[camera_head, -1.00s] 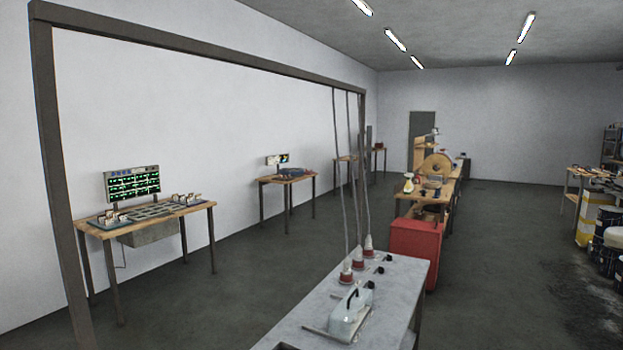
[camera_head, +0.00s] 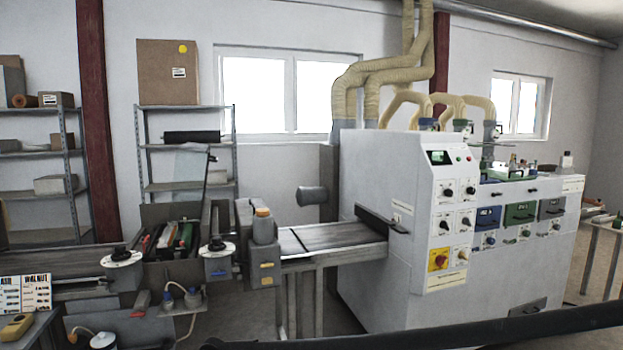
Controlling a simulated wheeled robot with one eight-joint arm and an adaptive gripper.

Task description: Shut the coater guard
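The coater (camera_head: 150,275) stands at the left, a dark grey machine with coloured rollers (camera_head: 173,240) showing in its open top. A clear, tinted panel, which looks like the coater guard (camera_head: 190,172), stands raised and nearly upright above the rollers. A dark bar with a small knob runs along its right edge. Two white round dials sit on the coater's front. My gripper is not in view, so its state does not show.
A conveyor (camera_head: 335,238) links the coater to a large white machine (camera_head: 390,180) with control panels and ducts. A black rail (camera_head: 420,333) crosses the bottom right. Shelves (camera_head: 145,140) stand behind. A sample card (camera_head: 25,293) and yellow device (camera_head: 15,327) are at the lower left.

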